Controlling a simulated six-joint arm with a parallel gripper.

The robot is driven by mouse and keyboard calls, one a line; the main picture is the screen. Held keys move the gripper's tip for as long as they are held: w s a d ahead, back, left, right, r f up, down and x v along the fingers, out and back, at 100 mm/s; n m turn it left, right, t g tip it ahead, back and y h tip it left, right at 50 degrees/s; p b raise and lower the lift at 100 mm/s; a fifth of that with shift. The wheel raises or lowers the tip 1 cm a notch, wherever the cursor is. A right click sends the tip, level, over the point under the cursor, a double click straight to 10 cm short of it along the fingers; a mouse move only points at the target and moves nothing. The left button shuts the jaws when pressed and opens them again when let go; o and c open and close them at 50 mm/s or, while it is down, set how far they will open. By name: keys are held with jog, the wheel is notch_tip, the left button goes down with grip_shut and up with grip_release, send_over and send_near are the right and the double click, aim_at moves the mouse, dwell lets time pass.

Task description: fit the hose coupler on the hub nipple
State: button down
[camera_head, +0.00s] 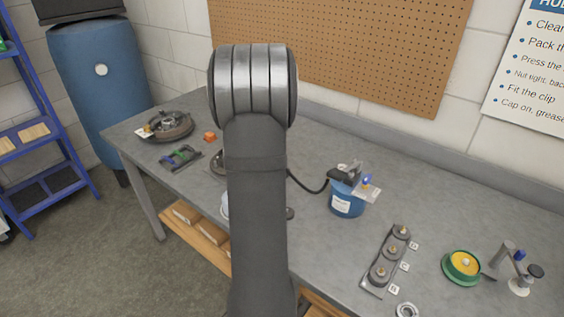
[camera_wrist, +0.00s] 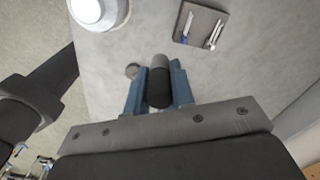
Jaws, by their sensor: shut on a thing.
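In the wrist view my gripper (camera_wrist: 160,88) has its blue fingers closed on a dark cylinder with a grey end, which looks like the hose coupler (camera_wrist: 158,88). It is over the grey bench top. In the head view my arm hides the gripper and coupler. A black hose (camera_head: 312,190) runs from behind my arm to a blue pot (camera_head: 346,198) with a dark pump head. A dark drum-like hub part (camera_head: 171,126) lies at the bench's left end. I cannot make out a hub nipple, and whether the coupler touches anything is unclear.
A dark tray with tools (camera_wrist: 188,38) and a white round object (camera_wrist: 97,10) are near the gripper in the wrist view. At right on the bench (camera_head: 330,252) are a plate with several knobbed parts (camera_head: 369,282) and a green-yellow disc (camera_head: 462,265).

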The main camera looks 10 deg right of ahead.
jog(key=w+a, duration=0.2)
jog(key=w, duration=0.1)
jog(key=w+a+f, duration=0.1)
jog(key=w+a, duration=0.2)
jog(key=w+a+f, duration=0.1)
jog(key=w+a, duration=0.2)
jog(key=shift+w+a+f, duration=0.1)
jog(key=shift+w+f, duration=0.05)
jog(key=shift+f, duration=2.4)
jog(key=shift+f, duration=0.95)
dwell(0.5)
jog(key=c, duration=0.7)
grip_release()
jog(key=shift+c, duration=0.2)
jog(key=shift+r, duration=3.5)
